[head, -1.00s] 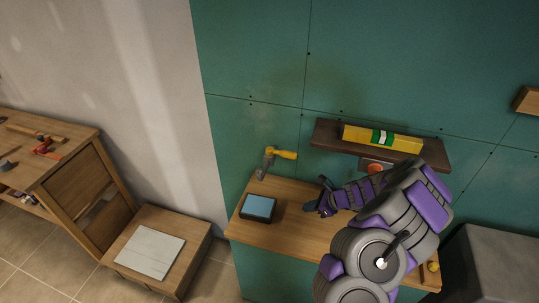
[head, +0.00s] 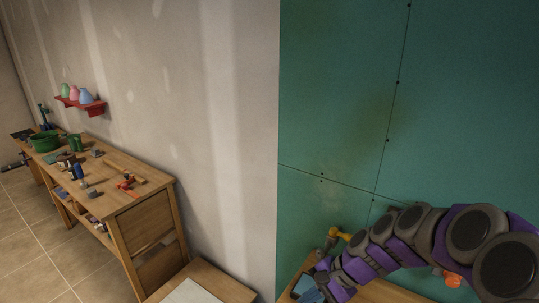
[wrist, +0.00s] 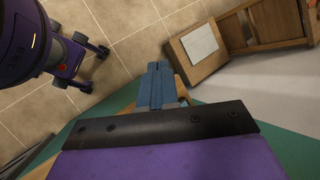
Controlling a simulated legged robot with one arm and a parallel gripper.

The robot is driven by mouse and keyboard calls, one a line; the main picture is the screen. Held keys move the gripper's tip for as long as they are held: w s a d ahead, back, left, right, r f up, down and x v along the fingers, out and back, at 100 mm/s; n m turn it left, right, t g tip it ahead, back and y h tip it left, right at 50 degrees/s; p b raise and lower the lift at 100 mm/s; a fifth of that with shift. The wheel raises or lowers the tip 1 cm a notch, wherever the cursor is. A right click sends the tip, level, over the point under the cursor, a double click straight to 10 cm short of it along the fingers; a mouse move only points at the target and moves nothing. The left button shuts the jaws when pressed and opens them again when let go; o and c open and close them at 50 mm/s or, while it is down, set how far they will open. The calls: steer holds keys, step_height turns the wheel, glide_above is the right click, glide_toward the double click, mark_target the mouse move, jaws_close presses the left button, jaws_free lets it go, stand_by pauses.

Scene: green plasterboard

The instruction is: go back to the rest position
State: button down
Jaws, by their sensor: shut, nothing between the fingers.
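My gripper (wrist: 158,72) shows in the wrist view with its two blue-grey fingers together and nothing between them. In the head view my purple and grey arm reaches from the right edge toward the lower left. Its far end is over the wooden worktop (head: 370,291) in front of the green plasterboard wall (head: 345,90). A hammer with a yellow handle (head: 340,235) is just beyond the arm. The arm hides much of the worktop.
A long wooden bench (head: 128,168) with tools and green containers stands along the grey wall at the left. A low wooden box with a pale slab (wrist: 199,41) shows in the wrist view. Tiled floor (head: 30,235) lies open in front of the bench.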

steer(key=s+d+r+n+h, duration=0.1)
steer(key=s+n+h, duration=0.1)
steer(key=s, duration=0.6)
steer(key=s+d+r+n+g+h, duration=0.1)
steer(key=s+d+r+n+h, duration=0.1)
steer(key=s, duration=0.7)
steer(key=s+d+r+n+g+h, duration=0.1)
steer(key=s+d+n+h, duration=0.1)
steer(key=s+n, duration=0.3)
steer(key=s+h, duration=0.1)
steer(key=s, duration=0.3)
steer(key=shift+r+n, duration=0.15)
steer(key=shift+n, duration=0.25)
steer(key=shift+w, duration=0.1)
